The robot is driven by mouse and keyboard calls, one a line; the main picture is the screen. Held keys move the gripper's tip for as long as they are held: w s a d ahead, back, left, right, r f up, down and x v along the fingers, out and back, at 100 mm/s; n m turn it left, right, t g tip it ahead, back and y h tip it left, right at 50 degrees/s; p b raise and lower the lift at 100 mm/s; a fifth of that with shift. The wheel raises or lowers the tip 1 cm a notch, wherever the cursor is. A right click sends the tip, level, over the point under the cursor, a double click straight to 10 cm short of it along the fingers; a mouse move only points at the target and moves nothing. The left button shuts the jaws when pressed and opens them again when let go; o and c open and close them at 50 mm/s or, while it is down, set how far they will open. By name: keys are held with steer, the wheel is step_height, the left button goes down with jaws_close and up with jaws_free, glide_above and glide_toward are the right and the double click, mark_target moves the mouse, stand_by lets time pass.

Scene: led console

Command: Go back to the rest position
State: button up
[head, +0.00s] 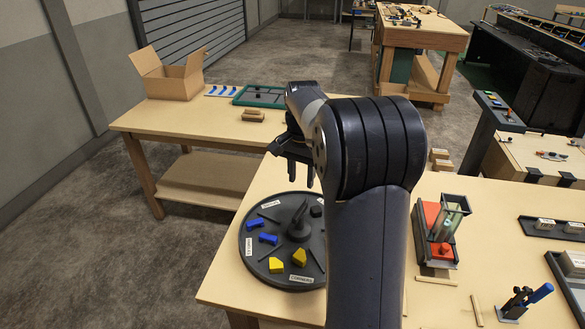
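My gripper (293,160) hangs above the far edge of the near table (230,270), past the round dark turntable (262,228). It points down and is partly hidden by my own arm. Two fingers show with a gap between them, and I see nothing held there. The turntable carries blue pieces (267,238), yellow pieces (299,257), a dark upright knob and white labels. My arm covers its right edge.
A second table (150,120) at the back left bears an open cardboard box (172,80) and a green tray (262,96). Right of my arm stands a red device (437,225) with a clear tube. A blue-handled tool (525,300) is at the front right.

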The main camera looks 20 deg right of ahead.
mark_target(301, 209)
step_height(301, 209, down, 11)
steer(key=shift+r+p, duration=0.15)
steer(key=shift+p, duration=0.45)
steer(key=shift+m, duration=0.8)
steer(key=shift+n, duration=0.3)
